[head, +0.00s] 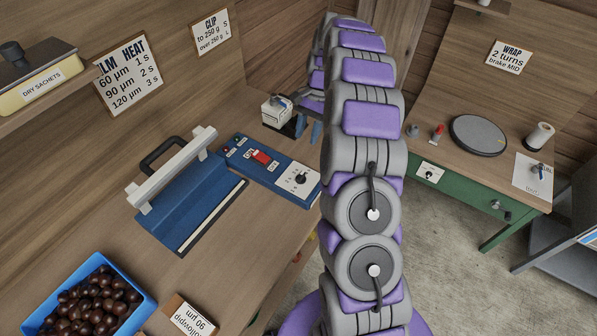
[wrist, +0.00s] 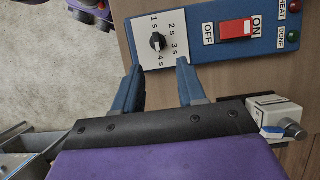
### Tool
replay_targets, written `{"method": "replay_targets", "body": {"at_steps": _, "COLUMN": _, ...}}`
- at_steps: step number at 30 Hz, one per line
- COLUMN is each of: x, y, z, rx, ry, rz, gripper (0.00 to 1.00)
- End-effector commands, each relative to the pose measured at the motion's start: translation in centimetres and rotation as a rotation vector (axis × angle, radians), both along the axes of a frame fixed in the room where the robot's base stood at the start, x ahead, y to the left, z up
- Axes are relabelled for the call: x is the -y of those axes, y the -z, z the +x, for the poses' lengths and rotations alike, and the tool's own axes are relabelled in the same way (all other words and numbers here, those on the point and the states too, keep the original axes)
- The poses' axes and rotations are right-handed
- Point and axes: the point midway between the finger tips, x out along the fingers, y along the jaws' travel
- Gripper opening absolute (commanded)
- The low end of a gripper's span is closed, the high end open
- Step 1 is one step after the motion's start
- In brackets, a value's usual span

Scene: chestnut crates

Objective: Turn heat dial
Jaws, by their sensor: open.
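The heat dial (wrist: 157,41) is a small black knob on a white plate marked 1 s to 4 s, and it also shows in the head view (head: 301,179). Its exact pointer setting is too small to tell. The plate is on the blue control panel (wrist: 204,66) of the film sealer (head: 178,205). My gripper (wrist: 160,66) has two blue fingers spread apart and empty. In the wrist view the dial lies just beyond the gap between the fingertips, and no contact shows. In the head view my gripper (head: 308,130) is partly hidden behind my arm.
A red ON/OFF switch (wrist: 236,30) and the HEAT and DONE lamps are on the same panel. A white device (wrist: 273,113) stands close to my right finger. A blue crate of chestnuts (head: 147,304) is at the lower left. A green-fronted bench (head: 470,194) stands at right.

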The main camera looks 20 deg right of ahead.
Motion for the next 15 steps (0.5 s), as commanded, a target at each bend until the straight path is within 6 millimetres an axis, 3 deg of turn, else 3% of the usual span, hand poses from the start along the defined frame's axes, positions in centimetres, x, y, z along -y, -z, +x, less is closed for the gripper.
{"method": "replay_targets", "body": {"at_steps": 7, "x": -0.6, "y": 4.9, "z": -1.1, "rx": -0.005, "ry": 0.002, "rz": 0.01, "gripper": 0.4}}
{"method": "replay_targets", "body": {"at_steps": 15, "x": -3.0, "y": 9.6, "z": -2.3, "rx": -0.004, "ry": 0.001, "rz": 0.002, "gripper": 0.4}}
